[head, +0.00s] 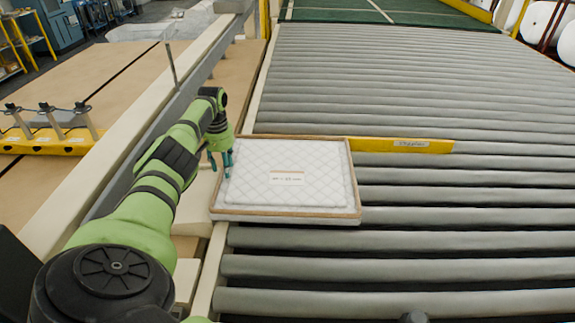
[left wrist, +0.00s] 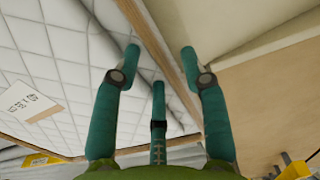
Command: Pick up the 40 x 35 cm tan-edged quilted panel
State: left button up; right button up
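The tan-edged quilted panel (head: 318,168) lies flat on the grey rollers at their left edge in the head view. It is white with diamond stitching, a tan border and a paper label (head: 287,178) in the middle. My left gripper (head: 221,166) is at the panel's left edge, fingers pointing down. In the left wrist view, the panel (left wrist: 60,55) fills the left side, and its tan edge runs between the spread teal fingers of my left gripper (left wrist: 160,65). The fingers look open; whether any touches the panel I cannot tell. My right gripper is not in view.
The roller conveyor (head: 420,231) has free room to the right of the panel. A yellow bar (head: 375,145) lies across it just behind the panel. A pale side rail (head: 215,262) runs along its left edge. A yellow bar with metal clamps (head: 50,142) lies at left.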

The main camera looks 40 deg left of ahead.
pick_arm(q)
grip_shut()
jog(key=shift+r, duration=0.1)
